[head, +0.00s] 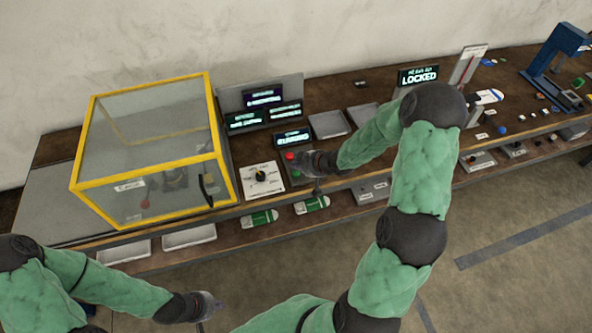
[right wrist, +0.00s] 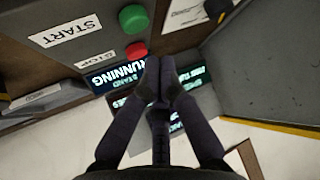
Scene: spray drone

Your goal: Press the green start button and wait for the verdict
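The green start button (right wrist: 133,18) sits on a grey control box beside a START label (right wrist: 65,31). The red stop button (right wrist: 136,51) is next to it, with a STOP label. In the head view the red button (head: 290,156) and green button (head: 295,174) show just left of my right gripper (head: 303,163). The right wrist view shows that gripper (right wrist: 161,75) with its fingertips together and nothing between them, apart from the green button. The stand display (right wrist: 125,77) reads RUNNING. My left gripper (head: 213,305) hangs in front of the bench; its fingers are too small to judge.
A yellow-framed clear enclosure (head: 150,150) stands left of a white dial panel (head: 261,179). Several displays (head: 264,96) stand behind. A sign reading LOCKED (head: 418,76) and a blue press (head: 556,60) are further right. Green-and-white items (head: 259,218) lie on the lower shelf.

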